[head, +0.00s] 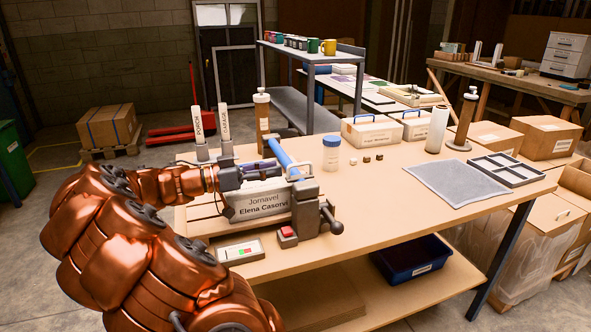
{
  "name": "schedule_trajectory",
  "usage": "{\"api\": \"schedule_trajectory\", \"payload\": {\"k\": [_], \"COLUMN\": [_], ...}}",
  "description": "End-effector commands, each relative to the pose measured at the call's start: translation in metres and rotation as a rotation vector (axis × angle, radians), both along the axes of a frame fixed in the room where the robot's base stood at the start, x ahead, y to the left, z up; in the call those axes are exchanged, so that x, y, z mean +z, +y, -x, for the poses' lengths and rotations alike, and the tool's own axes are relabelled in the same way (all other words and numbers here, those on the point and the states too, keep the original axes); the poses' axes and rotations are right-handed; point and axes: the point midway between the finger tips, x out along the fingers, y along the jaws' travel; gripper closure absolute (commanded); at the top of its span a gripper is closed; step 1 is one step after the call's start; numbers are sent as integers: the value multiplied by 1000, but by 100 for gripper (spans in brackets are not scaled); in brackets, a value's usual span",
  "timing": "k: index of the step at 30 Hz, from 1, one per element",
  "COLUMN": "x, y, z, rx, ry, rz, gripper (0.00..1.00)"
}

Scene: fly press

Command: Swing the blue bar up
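The blue bar (283,156) slants across the top of the fly press (307,211), which stands on the workbench (390,182). Its upper end leans to the left and its lower end is by the press body. My gripper (275,171) comes in from the left, close beside the bar's left side, above the name plate (262,204). I cannot tell whether the fingers touch the bar. The fingers are small and partly hidden, so their opening is unclear.
A clear jar (331,156) with a blue lid stands just right of the press. A panel with buttons (240,250) lies at the front edge. Labelled posts (198,134) stand behind my arm. A grey mat (457,185) lies on the right; the bench middle is mostly clear.

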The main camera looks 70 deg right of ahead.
Motion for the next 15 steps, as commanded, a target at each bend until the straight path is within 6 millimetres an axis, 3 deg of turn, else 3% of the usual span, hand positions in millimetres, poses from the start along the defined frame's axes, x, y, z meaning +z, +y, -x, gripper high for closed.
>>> {"api": "schedule_trajectory", "payload": {"k": [9,15], "x": [2,2], "y": [-29,-41], "z": [35,48], "rx": [-3,-2], "ry": [2,0], "rz": [-4,-3], "gripper": [65,65]}}
